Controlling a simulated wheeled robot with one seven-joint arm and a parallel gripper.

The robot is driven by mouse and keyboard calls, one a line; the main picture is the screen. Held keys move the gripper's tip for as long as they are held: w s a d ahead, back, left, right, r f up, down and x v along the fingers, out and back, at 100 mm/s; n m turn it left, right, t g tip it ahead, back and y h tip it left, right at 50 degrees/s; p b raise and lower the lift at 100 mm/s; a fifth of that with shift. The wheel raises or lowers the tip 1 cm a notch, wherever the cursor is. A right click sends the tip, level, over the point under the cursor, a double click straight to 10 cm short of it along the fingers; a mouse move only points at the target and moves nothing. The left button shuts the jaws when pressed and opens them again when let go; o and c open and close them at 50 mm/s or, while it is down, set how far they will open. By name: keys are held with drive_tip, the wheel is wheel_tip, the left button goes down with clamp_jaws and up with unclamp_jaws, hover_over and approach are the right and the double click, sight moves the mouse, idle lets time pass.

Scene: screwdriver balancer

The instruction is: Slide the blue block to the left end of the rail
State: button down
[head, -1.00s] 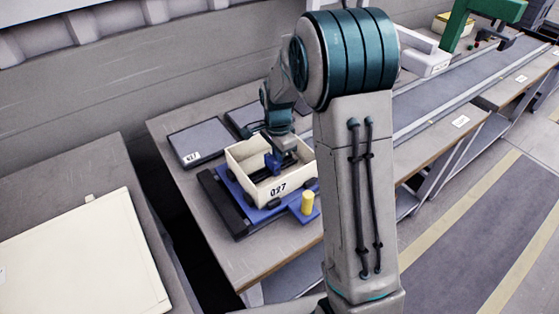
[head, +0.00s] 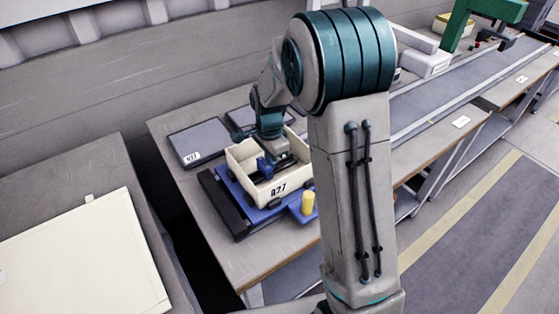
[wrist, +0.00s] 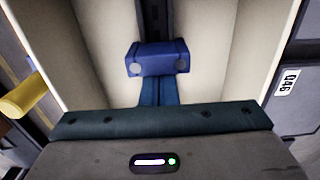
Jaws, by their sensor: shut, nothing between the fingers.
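The blue block (head: 265,167) sits inside the cream box (head: 294,191), towards its left side in the head view. In the wrist view the blue block (wrist: 157,59) straddles a dark rail (wrist: 155,18), which runs on past it towards the top of the picture. My gripper (wrist: 160,92) is shut and empty, reaching down into the box. Its fingertips are right behind the block and look to be against it, but I cannot tell for sure whether they touch. In the head view my wrist hides the fingertips and much of the rail.
The box rests on a blue base with a yellow knob (head: 308,203) at its front right. A dark flat panel (head: 199,142) lies behind it on the left. The box walls stand close around my gripper. A conveyor (head: 440,100) runs off at the right.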

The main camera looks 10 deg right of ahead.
drive_tip(key=shift+s+a, duration=0.3)
drive_tip(key=shift+a, duration=0.35)
drive_tip(key=shift+s+a, duration=0.25)
drive_tip(key=shift+a, duration=0.4)
idle(3.3)
drive_tip(key=shift+w+d, duration=0.2)
drive_tip(key=shift+d, duration=0.2)
idle(0.8)
drive_tip(key=shift+r+p, duration=0.7)
drive_tip(key=shift+r, duration=0.35)
drive_tip(key=shift+d+r+p, duration=0.1)
drive_tip(key=shift+r+p, duration=0.35)
drive_tip(key=shift+r, duration=0.1)
drive_tip(key=shift+w+d+r+p, duration=0.1)
drive_tip(key=shift+d+r+p, duration=0.05)
drive_tip(key=shift+r+p, duration=0.7)
drive_tip(key=shift+d+r+p, duration=0.15)
drive_tip(key=shift+r+p, duration=0.35)
drive_tip(key=shift+r, duration=0.6)
